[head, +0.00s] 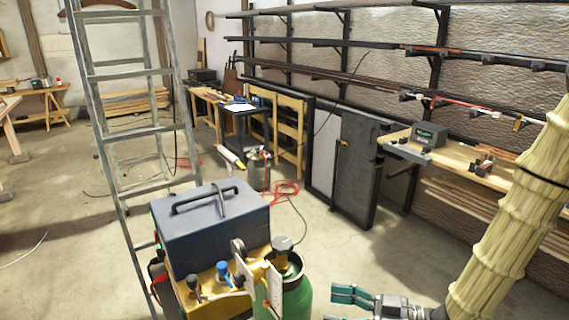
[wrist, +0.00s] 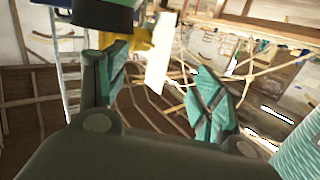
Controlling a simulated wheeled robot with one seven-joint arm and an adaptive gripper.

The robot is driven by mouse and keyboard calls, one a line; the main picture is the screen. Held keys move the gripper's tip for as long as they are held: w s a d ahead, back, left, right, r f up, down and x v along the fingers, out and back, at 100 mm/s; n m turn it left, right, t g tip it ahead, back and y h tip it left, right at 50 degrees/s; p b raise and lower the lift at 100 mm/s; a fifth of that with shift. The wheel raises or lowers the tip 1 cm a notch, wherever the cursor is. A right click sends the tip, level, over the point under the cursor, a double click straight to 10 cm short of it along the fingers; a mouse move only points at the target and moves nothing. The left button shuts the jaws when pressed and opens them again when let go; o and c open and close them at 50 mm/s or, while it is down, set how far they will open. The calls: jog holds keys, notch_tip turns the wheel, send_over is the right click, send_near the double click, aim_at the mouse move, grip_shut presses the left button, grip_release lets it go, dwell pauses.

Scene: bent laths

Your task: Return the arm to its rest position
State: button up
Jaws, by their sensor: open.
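My gripper (head: 352,297) is at the bottom of the head view, right of the green gas bottle (head: 296,290), with teal finger pads. My arm, in a pale ribbed sleeve, comes in from the right edge. In the wrist view the two teal fingers of my gripper (wrist: 165,95) stand wide apart with nothing held between them. A white plate and a yellow part show beyond the fingers in that view.
A dark blue toolbox (head: 212,220) sits on a yellow cart beside the bottle. An aluminium ladder (head: 135,75) stands behind it. A workbench (head: 500,165) runs along the right wall under long racks. Open concrete floor lies between, with a red hose (head: 283,192) on it.

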jog(key=s+d+f+m+h+b, duration=0.2)
jog(key=f+m+h, duration=0.6)
jog(key=f, duration=1.4)
jog(key=s+d+f+m+g+h, duration=0.2)
jog(key=s+d+f+m+h, duration=0.1)
jog(key=s+f, duration=0.5)
jog(key=s+d+f+m+g+h, duration=0.3)
jog(key=s+d+f+h, duration=0.2)
jog(key=s+f, duration=0.4)
jog(key=s+d, duration=0.1)
jog(key=s, duration=0.1)
jog(key=shift+s+d+f, duration=0.2)
jog(key=shift+s+f, duration=0.05)
jog(key=shift+s, duration=0.1)
